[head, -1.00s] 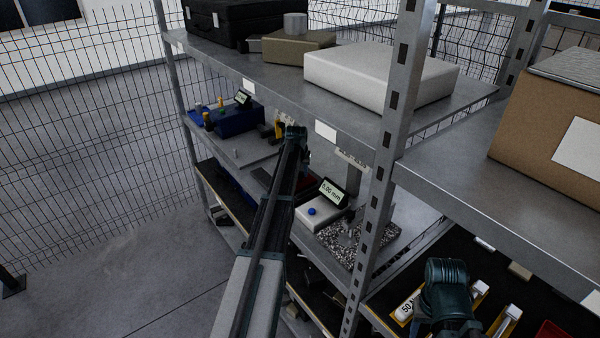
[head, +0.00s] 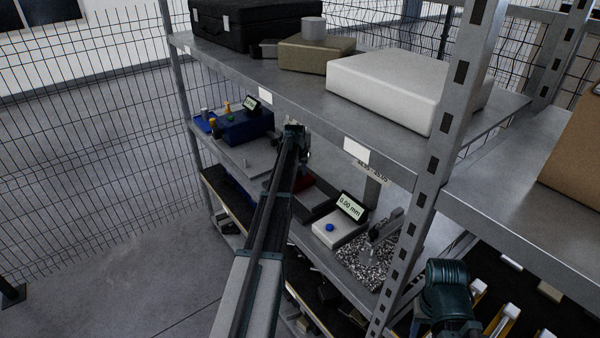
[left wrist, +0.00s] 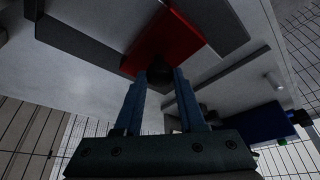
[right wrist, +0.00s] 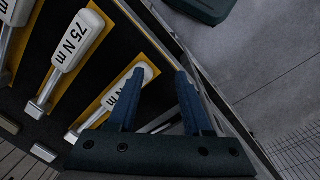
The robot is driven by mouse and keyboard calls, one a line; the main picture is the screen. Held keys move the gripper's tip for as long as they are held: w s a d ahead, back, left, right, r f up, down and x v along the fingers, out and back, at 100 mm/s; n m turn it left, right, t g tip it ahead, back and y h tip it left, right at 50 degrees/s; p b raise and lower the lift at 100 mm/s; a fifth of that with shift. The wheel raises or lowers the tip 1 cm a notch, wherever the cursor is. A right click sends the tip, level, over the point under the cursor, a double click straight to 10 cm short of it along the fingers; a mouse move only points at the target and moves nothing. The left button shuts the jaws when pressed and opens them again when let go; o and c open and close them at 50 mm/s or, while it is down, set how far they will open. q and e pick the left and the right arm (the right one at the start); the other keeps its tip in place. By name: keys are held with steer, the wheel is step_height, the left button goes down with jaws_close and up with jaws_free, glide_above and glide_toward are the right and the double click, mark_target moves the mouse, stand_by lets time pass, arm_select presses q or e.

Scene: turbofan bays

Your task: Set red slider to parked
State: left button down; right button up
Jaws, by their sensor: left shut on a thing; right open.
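My right gripper (right wrist: 155,78) is open and empty, beside the torque wrenches. No parked mark is readable.
A blue box (head: 246,126) with a small display stands left on the same shelf. A white gauge (head: 338,228) reading 0.00 mm is to the right. The upper shelf (head: 285,85) and an upright post (head: 440,150) are close. Wrenches (right wrist: 75,42) lie on yellow-black foam.

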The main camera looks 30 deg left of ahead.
arm_select(q)
steer(key=shift+w+a, duration=0.35)
steer(key=shift+a, duration=0.5)
steer(key=shift+w+a, duration=0.35)
steer(key=shift+a, duration=0.5)
steer(key=c, duration=0.5)
jaws_free()
steer(key=shift+a, duration=0.1)
arm_select(e)
steer(key=shift+a, duration=0.1)
arm_select(q)
steer(key=shift+r, duration=0.15)
arm_select(e)
steer(key=shift+r, duration=0.1)
arm_select(q)
steer(key=p+v, duration=0.7)
arm_select(e)
step_height(320, 180, up, 7)
